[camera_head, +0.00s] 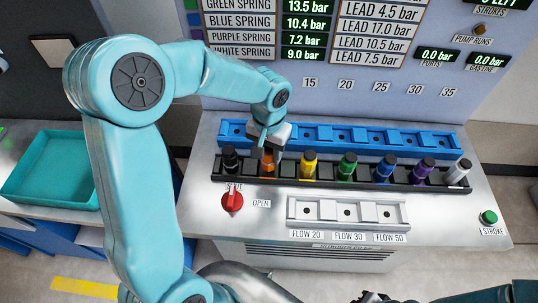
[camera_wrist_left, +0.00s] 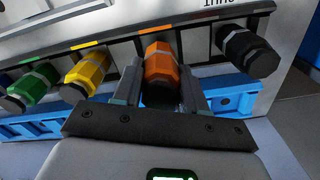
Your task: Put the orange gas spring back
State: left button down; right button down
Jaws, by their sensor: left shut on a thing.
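The orange gas spring (camera_head: 268,162) stands in the black rack (camera_head: 330,181), between the black spring and the yellow spring. My left gripper (camera_head: 267,148) comes down over it from above and is shut on it. In the left wrist view the orange gas spring (camera_wrist_left: 161,66) sits between the two fingers of my left gripper (camera_wrist_left: 160,85). Whether its lower end is fully seated in the rack slot is hidden. A bit of what seems to be my right arm shows at the bottom right of the head view; its gripper is not clear.
Black (camera_head: 230,160), yellow (camera_head: 309,165), green (camera_head: 347,167), blue, purple and white springs stand in the same rack. Behind it is a blue rail (camera_head: 400,137). In front are a red knob (camera_head: 232,201) and a grey flow block (camera_head: 347,212). A teal tray (camera_head: 55,170) lies left.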

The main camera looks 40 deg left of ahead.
aim_at(269, 158)
pick_arm(q)
jog(key=f, duration=0.2)
jog(key=shift+w+a+f, duration=0.1)
jog(key=shift+w+f, duration=0.1)
jog(key=shift+f, duration=0.15)
jog(key=shift+s+r, duration=0.1)
jog(key=c, duration=1)
grip_release()
jog(key=shift+f, duration=0.25)
jog(key=shift+c, duration=0.2)
jog(key=o, duration=0.4)
jog(key=shift+r, duration=0.1)
